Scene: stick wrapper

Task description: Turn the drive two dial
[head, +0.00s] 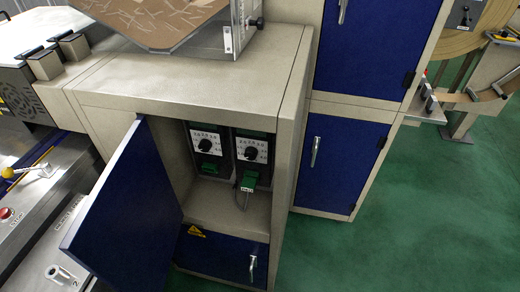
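In the head view, two drive units stand side by side inside an open beige cabinet (200,92). The left unit has a white scale plate with a round black dial (205,145). The right unit has a similar plate with a black dial (251,153). Numbers that would tell which is drive two are too small to read. Each black dial shows a pointer mark, but its exact setting is unclear. Green connectors sit below the dials, and a grey cable hangs from the right one (249,182). Neither of my grippers is in view.
The cabinet's blue door (125,215) stands open to the left. A shut blue panel (222,258) with a handle lies below the opening. Tall blue-doored cabinets (340,160) stand at the right. Machine panels line the left. Green floor (420,220) is clear at the right.

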